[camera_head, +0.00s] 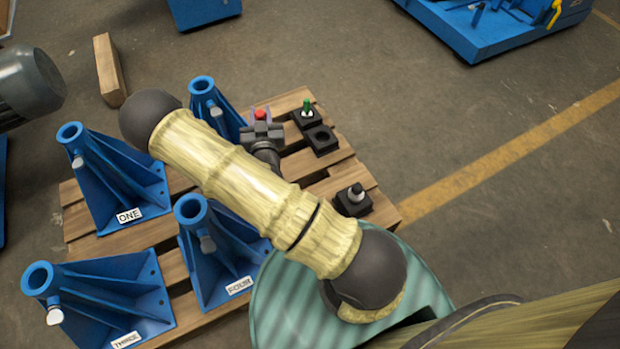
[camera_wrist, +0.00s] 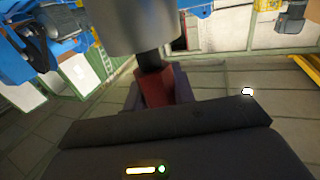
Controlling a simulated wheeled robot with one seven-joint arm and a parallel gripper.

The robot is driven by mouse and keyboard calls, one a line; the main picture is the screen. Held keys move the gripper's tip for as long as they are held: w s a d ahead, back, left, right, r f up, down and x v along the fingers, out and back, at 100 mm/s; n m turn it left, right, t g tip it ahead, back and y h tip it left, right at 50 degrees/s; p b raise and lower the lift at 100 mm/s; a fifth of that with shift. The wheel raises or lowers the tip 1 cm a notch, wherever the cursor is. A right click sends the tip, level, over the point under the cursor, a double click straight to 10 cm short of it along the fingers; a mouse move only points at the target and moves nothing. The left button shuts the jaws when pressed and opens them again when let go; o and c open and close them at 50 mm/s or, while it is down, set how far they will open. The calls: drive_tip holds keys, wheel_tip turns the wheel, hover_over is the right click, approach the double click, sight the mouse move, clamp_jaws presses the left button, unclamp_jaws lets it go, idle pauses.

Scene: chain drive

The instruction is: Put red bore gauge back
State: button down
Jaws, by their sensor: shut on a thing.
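My gripper (camera_head: 261,120) is shut on the red bore gauge (camera_head: 261,112), held above the pallet. Only a small red part shows between the fingers in the head view. In the wrist view the red grip (camera_wrist: 155,90) sits between the jaws, with a dark neck and a wide grey cylinder beyond it. A black square holder with an empty round hole (camera_head: 322,140) is just right of my gripper. A black holder with a green gauge (camera_head: 307,109) stands behind it. Another holder with a grey-topped gauge (camera_head: 353,199) is nearer, by the pallet's right edge.
Blue stands marked ONE (camera_head: 112,180), THREE (camera_head: 110,300) and FOUR (camera_head: 215,250) stand on the wooden pallet (camera_head: 85,222). A further blue stand (camera_head: 207,100) is close left of my gripper, partly behind my arm. Floor right of the pallet is clear.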

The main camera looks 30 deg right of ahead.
drive_tip(key=d+f+m+g+h+b, duration=0.5)
drive_tip(key=d+f+b, duration=0.3)
drive_tip(key=f, duration=0.4)
drive_tip(key=s+d+f+m+g+h+b, duration=0.1)
drive_tip(key=d+f+m+g+h+b, duration=0.5)
drive_tip(key=d+f+b, duration=0.3)
drive_tip(key=shift+d+f+g, duration=0.25)
drive_tip(key=shift+f+g, duration=0.35)
drive_tip(key=shift+f, duration=1.05)
drive_tip(key=shift+s+a+f+b, duration=0.1)
drive_tip(key=shift+f+b, duration=0.05)
drive_tip(key=shift+b, duration=0.2)
wheel_tip(320, 180, down, 6)
drive_tip(key=b, duration=0.3)
drive_tip(key=shift+b, duration=0.35)
drive_tip(key=shift+f+b, duration=1.25)
drive_tip(key=shift+f, duration=0.6)
drive_tip(key=shift+f, duration=0.1)
